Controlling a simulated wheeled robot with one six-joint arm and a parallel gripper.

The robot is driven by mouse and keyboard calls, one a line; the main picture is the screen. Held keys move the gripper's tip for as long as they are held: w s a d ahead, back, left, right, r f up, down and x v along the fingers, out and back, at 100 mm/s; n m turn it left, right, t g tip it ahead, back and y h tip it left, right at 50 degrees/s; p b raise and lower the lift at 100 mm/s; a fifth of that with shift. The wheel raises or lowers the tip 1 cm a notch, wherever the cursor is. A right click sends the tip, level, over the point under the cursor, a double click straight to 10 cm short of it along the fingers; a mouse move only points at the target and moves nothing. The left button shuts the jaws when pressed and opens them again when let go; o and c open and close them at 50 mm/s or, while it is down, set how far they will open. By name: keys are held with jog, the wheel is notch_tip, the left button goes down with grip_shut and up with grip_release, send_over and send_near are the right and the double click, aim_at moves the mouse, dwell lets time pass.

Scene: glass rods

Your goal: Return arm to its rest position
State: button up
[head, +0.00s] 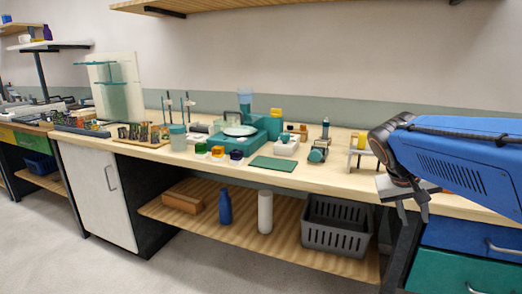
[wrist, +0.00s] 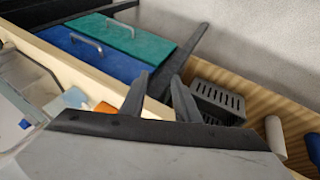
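My blue arm reaches in from the right in the head view. My gripper (head: 413,215) hangs in front of the bench's front edge, fingers pointing down. In the wrist view my gripper (wrist: 158,77) shows two dark fingers apart with nothing between them. The gripper is open and empty. The wooden bench (head: 345,188) runs behind and beside it, and the bench's edge passes beneath the fingers in the wrist view. No object touches the fingers in either view.
A grey basket (head: 337,238), white cylinder (head: 265,212) and blue bottle (head: 225,208) stand on the lower shelf. Blue (head: 470,240) and green (head: 455,273) drawers are below the arm. A small white rack (head: 362,150) stands on the bench near the gripper. The floor in front is clear.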

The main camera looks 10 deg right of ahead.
jog(key=s+a+f+n+t+y, duration=0.1)
jog(key=s+a+f+y, duration=0.1)
jog(key=a, duration=0.4)
jog(key=s+a+f+n+t+y, duration=0.1)
jog(key=s+a+f+n+y, duration=0.1)
jog(key=s+a+f, duration=0.2)
jog(key=s+a+f+n+t+y, duration=0.1)
jog(key=s+a+f+n+y, duration=0.1)
jog(key=a, duration=0.6)
notch_tip(320, 180, down, 3)
jog(key=shift+s+r, duration=0.1)
jog(key=shift+s, duration=0.35)
jog(key=shift+d, duration=0.1)
